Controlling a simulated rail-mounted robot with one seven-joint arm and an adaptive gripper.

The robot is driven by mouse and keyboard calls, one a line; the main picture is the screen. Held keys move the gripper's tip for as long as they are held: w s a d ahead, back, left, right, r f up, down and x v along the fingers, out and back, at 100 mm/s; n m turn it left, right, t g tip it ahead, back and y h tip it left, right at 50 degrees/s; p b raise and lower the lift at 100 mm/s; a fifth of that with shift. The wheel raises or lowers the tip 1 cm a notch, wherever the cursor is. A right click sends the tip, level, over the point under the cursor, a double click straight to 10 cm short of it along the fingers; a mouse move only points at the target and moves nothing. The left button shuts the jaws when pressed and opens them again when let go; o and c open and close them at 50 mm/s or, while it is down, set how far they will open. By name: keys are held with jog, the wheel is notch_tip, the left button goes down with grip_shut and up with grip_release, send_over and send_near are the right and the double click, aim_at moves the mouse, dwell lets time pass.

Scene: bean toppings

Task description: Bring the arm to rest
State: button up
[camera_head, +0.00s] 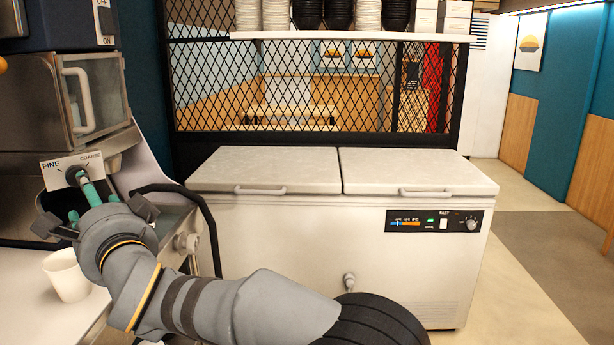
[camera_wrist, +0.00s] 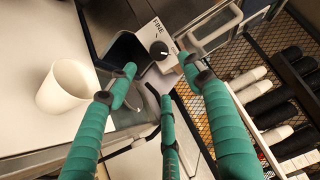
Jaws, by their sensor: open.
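My gripper (camera_head: 86,198) is at the left in the head view, in front of the machine with the FINE and COARSE label. In the wrist view its green fingers (camera_wrist: 160,78) are spread apart with nothing between them. The black knob (camera_wrist: 158,50) on that label plate shows just beyond the fingertips. In the head view the knob is partly hidden by a green finger, and I cannot tell whether they touch. My grey arm reaches in from the bottom of the head view.
A white cup (camera_head: 66,277) stands on the pale counter near my gripper, and shows in the wrist view (camera_wrist: 66,86). A white chest freezer (camera_head: 320,225) with two closed lids stands in the middle. Cup stacks line a shelf (camera_head: 350,37). Open floor lies to the right.

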jog(key=w+a+n+g+p, duration=0.1)
jog(key=w+a+n+p, duration=0.7)
jog(key=n+p, duration=0.9)
jog(key=shift+a+r+n, duration=0.3)
jog(key=shift+r+n, duration=0.15)
jog(key=shift+n, duration=0.45)
